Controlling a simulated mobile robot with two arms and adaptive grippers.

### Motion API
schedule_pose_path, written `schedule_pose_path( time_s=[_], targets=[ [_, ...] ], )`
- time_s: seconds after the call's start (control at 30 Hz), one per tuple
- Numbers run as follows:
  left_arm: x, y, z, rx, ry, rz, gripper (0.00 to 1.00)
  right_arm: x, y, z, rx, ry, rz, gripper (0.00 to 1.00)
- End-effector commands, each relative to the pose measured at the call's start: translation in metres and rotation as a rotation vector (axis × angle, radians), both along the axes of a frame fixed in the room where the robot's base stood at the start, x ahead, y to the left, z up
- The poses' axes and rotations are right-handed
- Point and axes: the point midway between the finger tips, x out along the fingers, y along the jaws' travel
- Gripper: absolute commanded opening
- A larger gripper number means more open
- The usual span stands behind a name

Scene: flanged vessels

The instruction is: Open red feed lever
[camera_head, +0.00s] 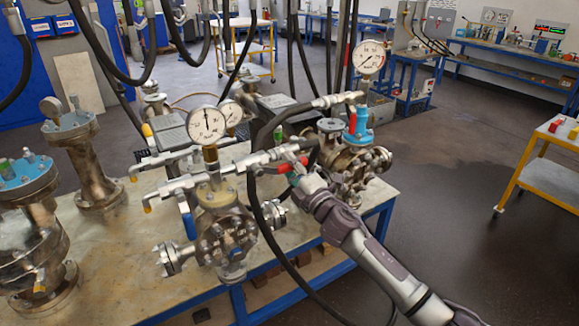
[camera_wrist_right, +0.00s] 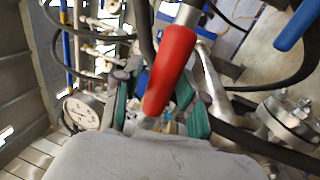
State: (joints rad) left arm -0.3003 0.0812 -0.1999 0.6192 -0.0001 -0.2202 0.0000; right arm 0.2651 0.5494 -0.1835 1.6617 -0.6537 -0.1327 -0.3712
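The red feed lever (camera_wrist_right: 170,70) runs up through the middle of the right wrist view. In the head view a small part of its red grip (camera_head: 285,168) shows beside the front valve assembly, and my gripper hides the rest. My right gripper (camera_head: 296,166) is at the lever, its arm coming in from the lower right. In the wrist view its green-padded fingers (camera_wrist_right: 155,112) stand apart on either side of the lever, with gaps visible. I cannot tell whether either pad touches it. My left gripper is not in view.
A pressure gauge (camera_head: 207,123) stands above the front flanged vessel (camera_head: 225,240) on the workbench (camera_head: 120,285). A second vessel (camera_head: 352,165) with a blue fitting is close behind my gripper. Black hoses (camera_head: 262,215) hang around the arm.

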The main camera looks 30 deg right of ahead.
Motion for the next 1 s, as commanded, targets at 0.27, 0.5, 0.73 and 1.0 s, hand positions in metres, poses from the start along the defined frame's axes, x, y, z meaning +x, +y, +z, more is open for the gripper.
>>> schedule_pose_path(
  time_s=[0.27, 0.5, 0.73, 1.0],
  targets=[
    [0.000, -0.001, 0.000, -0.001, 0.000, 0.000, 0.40, 0.000, 0.000, -0.001, 0.003, 0.001, 0.001, 0.52],
    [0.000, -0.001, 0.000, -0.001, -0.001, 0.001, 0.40, -0.018, -0.001, -0.006, 0.004, 0.004, 0.001, 0.52],
    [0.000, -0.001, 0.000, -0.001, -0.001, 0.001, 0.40, -0.064, -0.005, -0.015, 0.003, 0.005, 0.000, 0.52],
    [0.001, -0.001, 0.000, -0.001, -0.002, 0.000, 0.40, -0.106, -0.008, -0.023, 0.004, 0.003, 0.000, 0.52]
  ],
)
